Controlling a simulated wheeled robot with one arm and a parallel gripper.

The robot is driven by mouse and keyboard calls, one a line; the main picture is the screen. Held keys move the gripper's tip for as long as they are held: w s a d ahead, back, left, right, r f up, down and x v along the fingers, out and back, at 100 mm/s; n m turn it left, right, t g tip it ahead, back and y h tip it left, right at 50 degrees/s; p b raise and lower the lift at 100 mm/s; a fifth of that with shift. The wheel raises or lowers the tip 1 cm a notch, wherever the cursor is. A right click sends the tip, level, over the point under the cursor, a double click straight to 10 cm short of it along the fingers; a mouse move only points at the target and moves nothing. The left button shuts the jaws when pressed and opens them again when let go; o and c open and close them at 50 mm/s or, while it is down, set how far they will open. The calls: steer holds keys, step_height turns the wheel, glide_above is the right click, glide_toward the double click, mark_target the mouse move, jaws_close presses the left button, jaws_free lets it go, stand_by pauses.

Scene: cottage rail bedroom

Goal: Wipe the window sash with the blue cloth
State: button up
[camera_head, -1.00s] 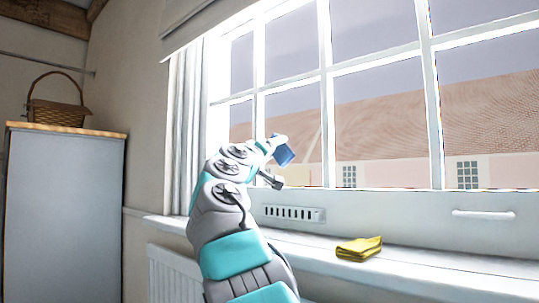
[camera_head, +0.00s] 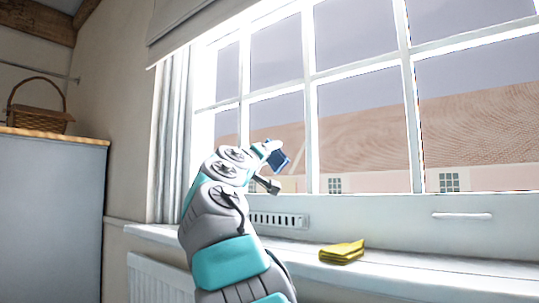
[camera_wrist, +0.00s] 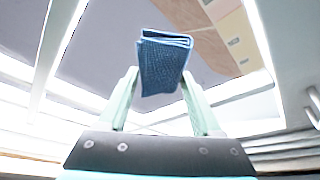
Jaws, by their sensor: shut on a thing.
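The blue cloth (camera_head: 277,156) is folded and sits at the end of my arm in the head view, in front of the window sash (camera_head: 308,100). In the wrist view my gripper (camera_wrist: 160,80) is shut on the blue cloth (camera_wrist: 163,58), with one pale green finger on each side of it. The white sash bars (camera_wrist: 57,45) show behind it in the wrist view. I cannot tell whether the cloth touches the glass or a bar.
A yellow folded cloth (camera_head: 342,252) lies on the windowsill (camera_head: 420,268). A vent (camera_head: 278,219) and a white handle (camera_head: 462,216) are on the frame below the panes. A curtain (camera_head: 170,150) hangs at left. A wicker basket (camera_head: 40,119) stands on a cabinet (camera_head: 50,210).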

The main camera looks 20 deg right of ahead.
steer(key=w+a+p, duration=0.4)
steer(key=w, duration=0.1)
steer(key=shift+w+p, duration=0.3)
steer(key=shift+w, duration=0.1)
stand_by(0.3)
steer(key=shift+a, duration=0.15)
steer(key=shift+s+a+b, duration=0.3)
steer(key=shift+s+a, duration=0.6)
steer(key=shift+a, duration=0.3)
steer(key=shift+s+a+b, duration=0.25)
steer(key=shift+s+a, duration=0.6)
steer(key=shift+a, duration=0.35)
steer(key=shift+s+a, duration=0.45)
steer(key=shift+a, duration=0.2)
steer(key=shift+s+a, duration=0.45)
steer(key=shift+a, duration=0.15)
